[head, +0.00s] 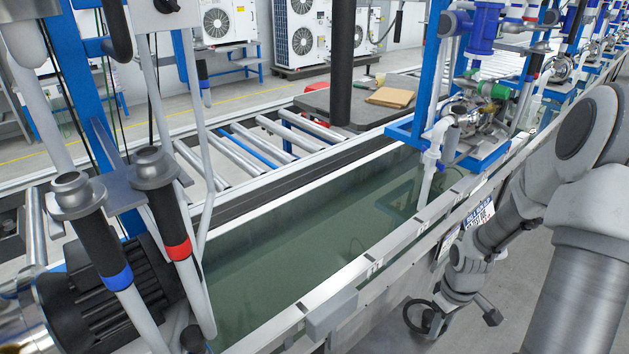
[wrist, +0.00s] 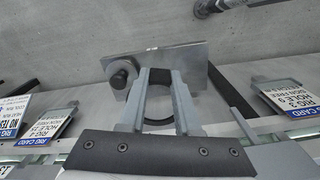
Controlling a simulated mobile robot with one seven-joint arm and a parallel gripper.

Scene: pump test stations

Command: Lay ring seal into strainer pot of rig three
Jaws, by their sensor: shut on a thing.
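My gripper (wrist: 160,74) is shut on a thin black ring, which I take as the ring seal (wrist: 158,122). Only parts of the ring show between the two grey fingers in the wrist view; the fingers hide its sides. Beyond the fingertips is a flat grey metal plate (wrist: 195,58) with a dark round knob (wrist: 122,75) at its left. I cannot tell whether the fingers touch the plate. In the head view my arm hangs low along the outer side of the long water trough (head: 300,250). I cannot pick out the strainer pot of rig three.
Cards hang along the trough edge; one in the wrist view (wrist: 288,97) reads RIG 2. A roller conveyor (head: 245,145) runs behind. Grey floor (wrist: 60,35) is open.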

